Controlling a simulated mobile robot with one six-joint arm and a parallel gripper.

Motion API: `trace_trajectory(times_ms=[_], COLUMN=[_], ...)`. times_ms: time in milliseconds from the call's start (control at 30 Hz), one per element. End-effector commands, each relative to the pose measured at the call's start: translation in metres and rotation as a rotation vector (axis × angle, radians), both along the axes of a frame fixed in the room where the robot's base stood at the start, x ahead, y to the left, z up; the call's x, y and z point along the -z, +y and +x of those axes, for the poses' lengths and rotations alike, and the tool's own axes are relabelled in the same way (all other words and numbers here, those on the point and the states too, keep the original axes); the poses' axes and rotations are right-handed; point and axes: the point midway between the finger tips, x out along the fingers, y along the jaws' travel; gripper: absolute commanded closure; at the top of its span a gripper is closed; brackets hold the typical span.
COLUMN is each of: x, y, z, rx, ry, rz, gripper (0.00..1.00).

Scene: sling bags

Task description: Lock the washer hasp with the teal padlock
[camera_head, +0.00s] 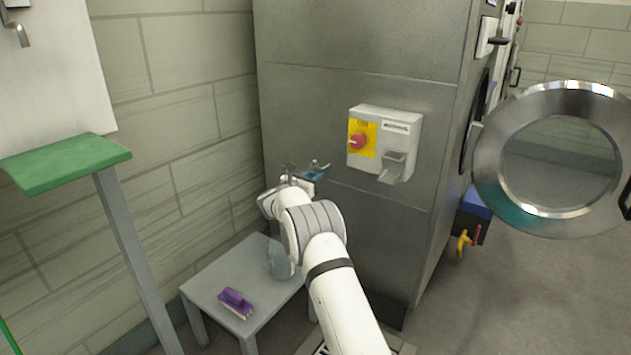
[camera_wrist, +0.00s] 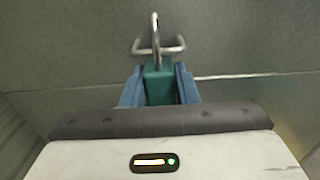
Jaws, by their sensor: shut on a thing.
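The teal padlock (camera_wrist: 159,84) is held upright between the two blue fingers of my gripper (camera_wrist: 158,92) in the wrist view. A bright metal loop (camera_wrist: 156,35) rises from it, and a metal bar with upturned ends (camera_wrist: 172,49) crosses that loop. I cannot tell whether the shackle is open. In the head view my gripper (camera_head: 312,175) is in front of the grey machine, left of the switch box (camera_head: 408,124) and apart from it. A grey bracket (camera_head: 394,166) sticks out low on that box; I cannot tell if it is the hasp.
A small grey table (camera_head: 216,278) stands below my arm, with a purple brush-like item (camera_head: 236,301) and a pale blue-grey item (camera_head: 279,260) on it. A green-topped stand (camera_head: 66,162) is at left. A round door (camera_head: 550,105) hangs open at right.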

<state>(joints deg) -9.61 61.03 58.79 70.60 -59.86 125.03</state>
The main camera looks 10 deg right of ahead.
Motion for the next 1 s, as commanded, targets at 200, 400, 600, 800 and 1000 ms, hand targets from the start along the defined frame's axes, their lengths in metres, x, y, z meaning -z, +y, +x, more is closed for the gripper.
trace_trajectory(times_ms=[200,400,600,800,1000], x=[0.001,0.000,0.000,0.000,0.001], y=[0.008,0.015,0.023,0.030,0.037], z=[-0.008,-0.015,-0.022,-0.029,-0.037], rx=[-0.001,0.000,-0.001,-0.001,-0.001], ry=[-0.001,-0.003,-0.002,-0.002,-0.002], rz=[0.000,0.000,0.001,0.001,-0.001], gripper=[1.00,1.00,1.00,1.00,1.00])
